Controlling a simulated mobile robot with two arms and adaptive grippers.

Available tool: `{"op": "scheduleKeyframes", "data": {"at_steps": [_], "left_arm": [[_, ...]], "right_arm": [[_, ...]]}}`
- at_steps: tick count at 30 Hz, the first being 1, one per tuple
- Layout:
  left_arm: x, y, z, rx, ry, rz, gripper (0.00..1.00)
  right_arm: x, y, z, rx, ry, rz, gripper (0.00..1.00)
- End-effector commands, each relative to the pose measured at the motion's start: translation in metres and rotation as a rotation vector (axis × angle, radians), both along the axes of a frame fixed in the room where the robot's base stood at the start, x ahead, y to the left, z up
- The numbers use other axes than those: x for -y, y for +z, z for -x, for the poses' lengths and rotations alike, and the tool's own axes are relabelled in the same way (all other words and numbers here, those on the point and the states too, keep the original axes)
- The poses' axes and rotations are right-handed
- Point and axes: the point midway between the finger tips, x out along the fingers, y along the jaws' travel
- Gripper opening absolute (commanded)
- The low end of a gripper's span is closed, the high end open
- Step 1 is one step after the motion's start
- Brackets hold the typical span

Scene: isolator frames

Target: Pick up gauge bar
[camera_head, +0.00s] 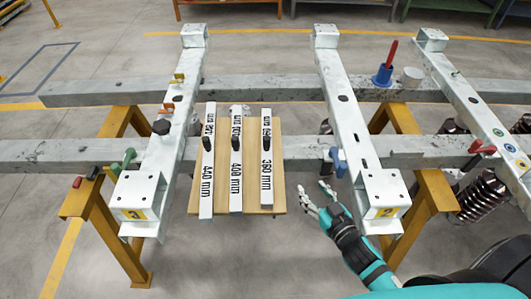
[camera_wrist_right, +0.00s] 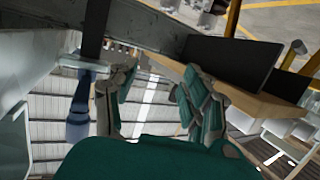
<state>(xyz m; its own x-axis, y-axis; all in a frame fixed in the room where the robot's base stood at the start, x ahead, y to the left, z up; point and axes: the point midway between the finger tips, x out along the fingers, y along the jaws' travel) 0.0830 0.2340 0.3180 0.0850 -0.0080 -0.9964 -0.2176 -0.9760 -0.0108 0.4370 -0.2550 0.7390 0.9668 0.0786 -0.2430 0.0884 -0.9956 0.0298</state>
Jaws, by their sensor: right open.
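Three white gauge bars lie side by side on a wooden board (camera_head: 252,150): the left bar (camera_head: 207,165) reads 440 mm, the middle bar (camera_head: 236,160) appears to read 400 mm, and the right bar (camera_head: 266,165) reads 360 mm. Each has a dark knob. My right gripper (camera_head: 322,202) is open and empty, to the right of the board's near right corner and apart from the bars. Its spread fingers (camera_wrist_right: 158,90) also show in the right wrist view, with nothing seen between them. My left gripper is out of view.
The board lies between two pale crossbeams, left (camera_head: 172,145) and right (camera_head: 348,120), on long grey beams (camera_head: 95,150) with yellow trestles (camera_head: 428,205). A blue clamp (camera_head: 337,160) sits beside the right crossbeam, near my gripper.

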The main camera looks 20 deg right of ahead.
Motion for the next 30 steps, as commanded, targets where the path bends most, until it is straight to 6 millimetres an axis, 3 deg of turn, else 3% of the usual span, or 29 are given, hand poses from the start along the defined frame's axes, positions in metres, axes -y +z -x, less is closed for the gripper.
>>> {"op": "scheduleKeyframes", "data": {"at_steps": [3, 9, 14, 24, 30], "left_arm": [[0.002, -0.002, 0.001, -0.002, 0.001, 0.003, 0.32], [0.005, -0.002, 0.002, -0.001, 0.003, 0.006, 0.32], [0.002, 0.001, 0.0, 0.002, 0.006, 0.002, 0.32], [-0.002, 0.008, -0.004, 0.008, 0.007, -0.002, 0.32], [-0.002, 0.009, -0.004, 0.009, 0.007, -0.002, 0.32]], "right_arm": [[-0.011, 0.031, -0.003, 0.122, 0.094, -0.032, 0.49], [-0.027, 0.059, 0.0, 0.223, 0.207, -0.069, 0.49], [-0.035, 0.065, -0.016, 0.241, 0.227, -0.076, 0.49], [-0.058, 0.065, -0.087, 0.239, 0.224, -0.076, 0.49], [-0.066, 0.063, -0.111, 0.236, 0.223, -0.076, 0.49]]}}
